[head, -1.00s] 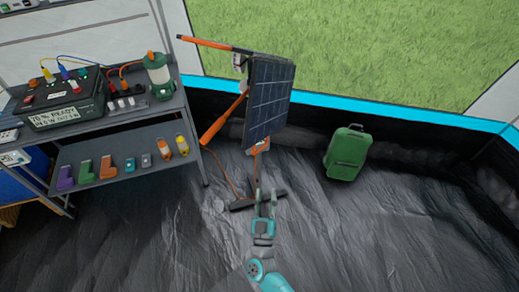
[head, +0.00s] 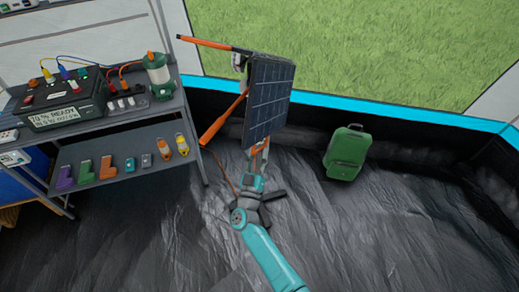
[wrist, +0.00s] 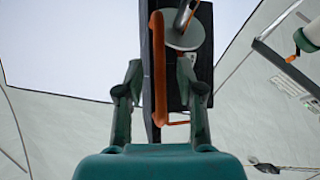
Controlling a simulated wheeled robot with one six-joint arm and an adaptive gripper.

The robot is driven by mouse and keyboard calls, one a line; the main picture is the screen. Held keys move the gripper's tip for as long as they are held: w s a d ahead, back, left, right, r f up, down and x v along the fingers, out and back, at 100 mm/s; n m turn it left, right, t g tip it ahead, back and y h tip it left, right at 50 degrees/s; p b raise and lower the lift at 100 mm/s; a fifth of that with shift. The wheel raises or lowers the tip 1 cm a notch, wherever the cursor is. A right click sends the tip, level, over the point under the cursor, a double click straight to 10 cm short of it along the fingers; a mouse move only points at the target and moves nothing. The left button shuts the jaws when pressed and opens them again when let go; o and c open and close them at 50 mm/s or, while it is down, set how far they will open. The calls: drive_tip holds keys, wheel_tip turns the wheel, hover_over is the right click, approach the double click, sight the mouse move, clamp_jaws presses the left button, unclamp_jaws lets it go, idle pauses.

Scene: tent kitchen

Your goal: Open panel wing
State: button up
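The solar panel (head: 270,100) stands on a post in the head view, its dark gridded face tilted and its wing seen nearly edge-on. An orange handle bar (head: 222,118) slants at its lower left, and another orange-tipped rod (head: 205,43) sticks out at its top left. My gripper (head: 258,165) is below the panel's lower edge, near the post. In the wrist view my gripper (wrist: 162,88) is open, its two fingers apart. An orange bar (wrist: 158,70) and the panel's dark edge show between and beyond them; I cannot tell if they touch.
A metal shelf (head: 120,135) at the left holds a power box (head: 65,100), a green lantern (head: 158,75) and several small coloured items. A green case (head: 347,152) stands on the floor to the right. An orange cable runs near the post base. The floor at the right front is clear.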

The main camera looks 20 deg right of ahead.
drive_tip(key=shift+x, duration=1.1)
clamp_jaws()
drive_tip(key=shift+d, duration=0.1)
